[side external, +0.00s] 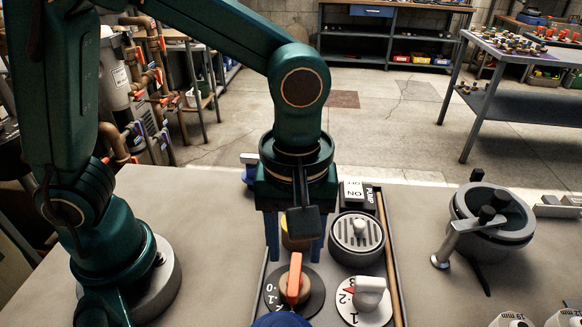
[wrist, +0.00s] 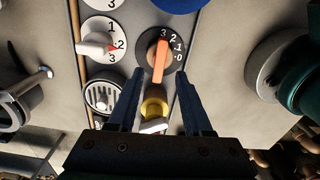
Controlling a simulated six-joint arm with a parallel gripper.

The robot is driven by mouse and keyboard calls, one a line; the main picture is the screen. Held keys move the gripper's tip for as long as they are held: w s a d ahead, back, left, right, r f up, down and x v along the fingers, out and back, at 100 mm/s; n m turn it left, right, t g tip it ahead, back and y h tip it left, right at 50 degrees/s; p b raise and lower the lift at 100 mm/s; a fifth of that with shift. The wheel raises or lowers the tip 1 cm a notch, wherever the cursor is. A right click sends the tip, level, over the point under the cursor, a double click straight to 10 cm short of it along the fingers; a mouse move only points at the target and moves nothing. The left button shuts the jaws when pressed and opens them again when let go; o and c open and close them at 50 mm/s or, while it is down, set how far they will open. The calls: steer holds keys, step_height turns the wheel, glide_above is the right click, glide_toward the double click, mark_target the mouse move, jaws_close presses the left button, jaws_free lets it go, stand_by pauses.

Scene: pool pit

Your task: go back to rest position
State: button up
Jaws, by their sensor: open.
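The yellow part (side external: 290,243) is mostly hidden behind the gripper in the side view.
The panel also holds a white knob (side external: 368,293), a round grille (side external: 357,238), a PUMP rocker switch (side external: 352,193) and a blue round part (side external: 281,320). A grey round housing with a lever (side external: 490,215) stands to the right. Bare tabletop (side external: 205,225) lies left of the panel.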

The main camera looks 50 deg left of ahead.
steer(key=w+a+r+t, duration=0.1)
steer(key=a+r+t, duration=0.2)
steer(key=a+r, duration=0.4)
steer(key=s+a+m+t, duration=0.2)
steer(key=s+a+m, duration=0.2)
steer(key=m, duration=0.5)
steer(key=shift+s+a+f+m+t, duration=0.3)
steer(key=shift+a+m, duration=0.1)
steer(key=shift+a, duration=0.25)
